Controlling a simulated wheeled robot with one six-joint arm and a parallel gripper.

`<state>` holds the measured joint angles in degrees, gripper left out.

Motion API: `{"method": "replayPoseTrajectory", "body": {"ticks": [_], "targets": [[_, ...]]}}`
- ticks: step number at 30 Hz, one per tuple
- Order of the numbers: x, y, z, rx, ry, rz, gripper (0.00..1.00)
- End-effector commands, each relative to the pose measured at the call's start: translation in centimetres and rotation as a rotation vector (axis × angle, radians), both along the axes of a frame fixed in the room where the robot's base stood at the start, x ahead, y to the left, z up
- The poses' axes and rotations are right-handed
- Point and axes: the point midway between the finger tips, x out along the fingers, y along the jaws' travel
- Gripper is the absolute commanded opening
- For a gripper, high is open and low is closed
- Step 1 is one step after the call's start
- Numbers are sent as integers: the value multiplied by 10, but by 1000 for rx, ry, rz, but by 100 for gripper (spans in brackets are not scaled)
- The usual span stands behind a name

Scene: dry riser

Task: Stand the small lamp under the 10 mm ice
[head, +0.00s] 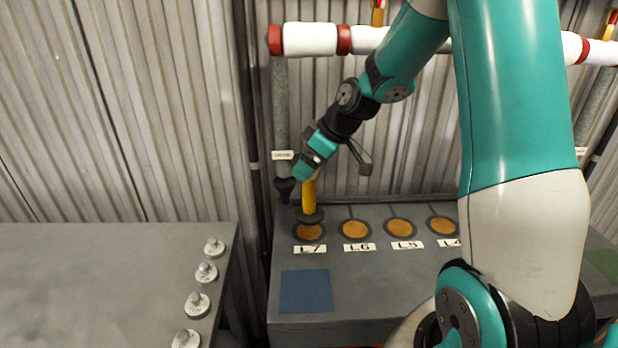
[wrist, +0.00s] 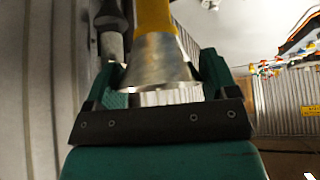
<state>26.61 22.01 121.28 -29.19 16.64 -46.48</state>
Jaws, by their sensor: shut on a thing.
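My gripper (head: 309,172) is shut on a yellow-stemmed thing with a dark round base (head: 309,189), which I take to be the small lamp. It looks upright, over the back part of the orange disc (head: 309,232) marked L7. I cannot tell whether its base touches the bench. In the wrist view, the yellow stem and silver flared collar (wrist: 160,62) sit between my green fingers (wrist: 160,85). I cannot make out which part carries the 10 mm ice. White sleeves with red bands (head: 309,39) run along the pipe behind, above the bench.
The grey bench (head: 400,285) has orange discs marked L6 (head: 356,229), L5 (head: 400,228) and another partly hidden by my arm. A blue square (head: 306,291) lies in front of L7. Several knobbed silver pieces (head: 206,272) line the left table's edge. A grey upright pipe (head: 281,105) stands close behind.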

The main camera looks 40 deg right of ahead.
Motion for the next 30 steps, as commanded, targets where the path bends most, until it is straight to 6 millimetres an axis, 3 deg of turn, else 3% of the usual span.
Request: {"method": "replayPoseTrajectory", "body": {"ticks": [8,23,30], "targets": [[19,-13,2,0,-4,0,8],[18,-11,-34,1,0,1,8],[19,-13,-63,1,-1,0,8]]}}
